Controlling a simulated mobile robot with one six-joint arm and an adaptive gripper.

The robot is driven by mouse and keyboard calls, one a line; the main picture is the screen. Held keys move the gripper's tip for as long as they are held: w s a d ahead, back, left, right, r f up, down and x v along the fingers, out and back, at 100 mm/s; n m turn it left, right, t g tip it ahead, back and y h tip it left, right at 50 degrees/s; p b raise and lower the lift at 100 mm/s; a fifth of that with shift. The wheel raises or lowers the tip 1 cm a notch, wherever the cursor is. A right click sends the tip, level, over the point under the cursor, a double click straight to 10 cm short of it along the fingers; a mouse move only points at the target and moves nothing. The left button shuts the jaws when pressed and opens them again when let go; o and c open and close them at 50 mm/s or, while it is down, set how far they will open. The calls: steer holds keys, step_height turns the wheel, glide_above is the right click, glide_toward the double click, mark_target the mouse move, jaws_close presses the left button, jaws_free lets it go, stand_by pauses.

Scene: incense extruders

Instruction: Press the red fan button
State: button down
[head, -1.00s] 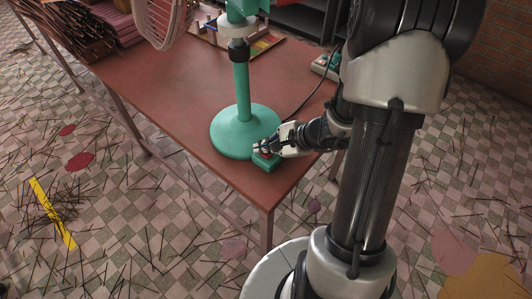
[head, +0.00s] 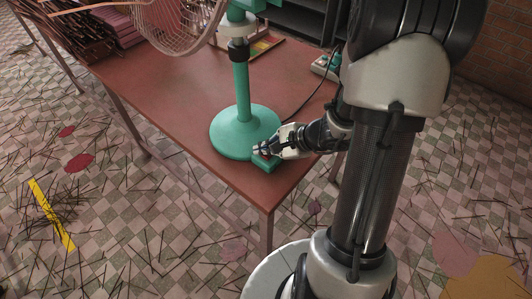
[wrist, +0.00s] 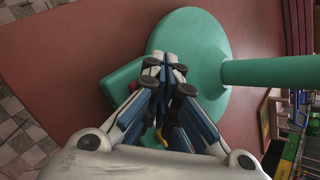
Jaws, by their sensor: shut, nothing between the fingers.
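The teal fan stands on the red-brown table, with its round base (head: 234,131) and upright pole (head: 242,90). A small teal control block (head: 266,165) juts from the base toward the table's front edge. A bit of the red button (head: 267,157) shows on it beneath my fingers. My gripper (head: 258,149) is shut and empty, its tips over the block beside the base.
The fan's wire cage (head: 180,25) hangs over the table at the upper left. A small teal box with buttons (head: 325,67) sits near the table's right edge. Incense bundles (head: 60,30) lie at the back left. The table left of the base is clear.

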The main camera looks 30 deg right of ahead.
mark_target(265, 156)
steer(key=shift+f, duration=0.15)
stand_by(0.4)
steer(key=shift+r+p, duration=0.45)
steer(key=shift+r, duration=0.45)
steer(key=shift+r+p, duration=1.8)
steer(key=shift+r, duration=0.75)
